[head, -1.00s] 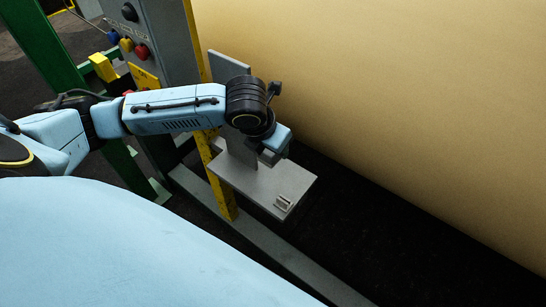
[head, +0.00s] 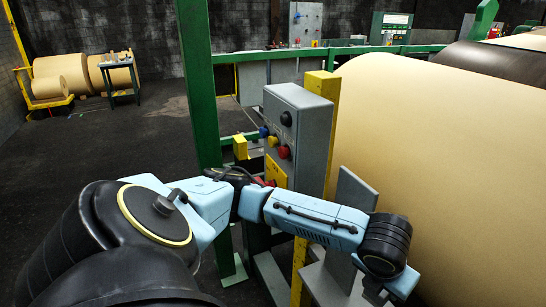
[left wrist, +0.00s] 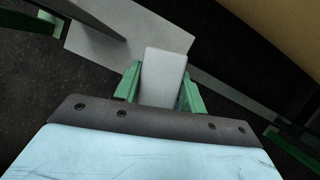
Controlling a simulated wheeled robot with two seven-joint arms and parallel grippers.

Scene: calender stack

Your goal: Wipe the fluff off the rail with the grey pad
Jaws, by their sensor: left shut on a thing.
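My left gripper (left wrist: 162,84) shows in the left wrist view with its green fingers on either side of a pale grey block, which looks like the grey pad (left wrist: 165,68). The fingers are shut on it. Beyond the pad lies a flat grey plate (left wrist: 150,28); the gap between pad and plate cannot be judged. I cannot make out any fluff, and which bar is the rail is unclear. My right gripper is not in view.
A grey control box (head: 300,115) with coloured buttons stands behind my left arm, beside a yellow post (head: 325,85) and a green post (head: 197,75). A large tan roll (head: 450,150) fills the right. Open dark floor (head: 110,150) lies at the left.

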